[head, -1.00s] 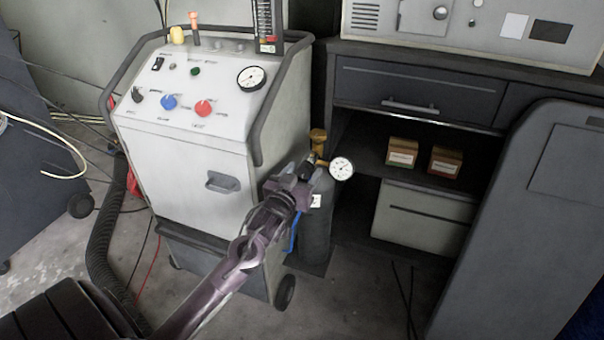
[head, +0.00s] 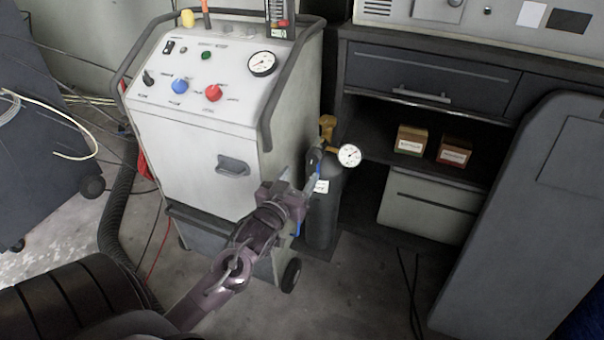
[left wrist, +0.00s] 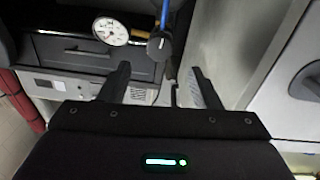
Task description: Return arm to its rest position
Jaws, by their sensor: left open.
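My left arm (head: 237,255) reaches in from the lower left of the head view. Its gripper (head: 312,180) is in front of the dark gas cylinder (head: 322,215), below the brass valve (head: 327,125) and round gauge (head: 349,156). In the left wrist view the two fingers (left wrist: 160,85) stand apart with nothing held between them. Beyond them show the gauge (left wrist: 110,31), a dark valve knob (left wrist: 159,46) and a blue hose (left wrist: 165,14). I cannot tell from the head view whether the gripper touches the cylinder. My right gripper does not show.
The white wheeled machine (head: 190,160) with knobs stands close left of the gripper. A dark workbench (head: 430,80) with small boxes (head: 411,140) on its shelf is behind. A large grey panel (head: 530,220) is at right. Open floor (head: 350,290) lies in front.

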